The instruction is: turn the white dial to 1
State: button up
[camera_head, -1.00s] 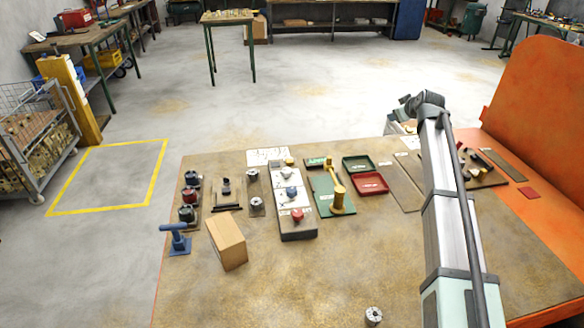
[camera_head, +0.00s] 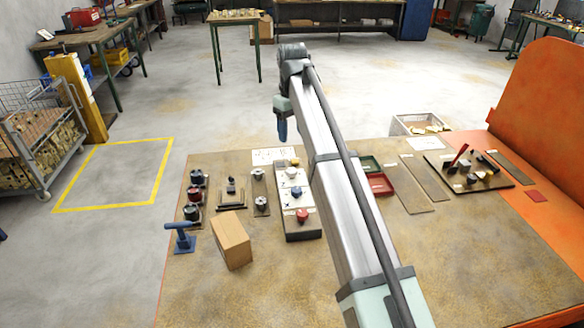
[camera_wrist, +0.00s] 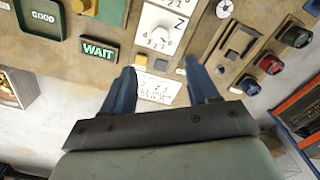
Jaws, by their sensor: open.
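The white dial (camera_wrist: 158,38) sits on a white numbered plate marked Z in the wrist view. In the head view the white dial (camera_head: 291,172) is toward the far end of a long dial block (camera_head: 300,233). The number at its pointer is too small to tell. My gripper (camera_wrist: 159,66) is open and empty, its two blue fingers apart. In the wrist view the dial shows between and beyond the fingertips. In the head view my gripper (camera_head: 282,130) hangs above and beyond the table's far edge, near the dial block.
A red knob (camera_head: 302,215) and a blue-grey knob (camera_head: 296,191) are on the same block. A lit WAIT sign (camera_wrist: 98,50) is beside it. A cardboard box (camera_head: 231,241) stands at the near left. Dark, red and green knobs (camera_head: 194,195) line the left edge.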

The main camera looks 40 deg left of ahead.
aim_at(292, 171)
notch_tip(292, 171, down, 14)
jog(key=shift+r, duration=0.15)
dwell(0.5)
jog(key=c, duration=1)
jog(key=shift+c, duration=0.2)
jog(key=shift+m, duration=2.8)
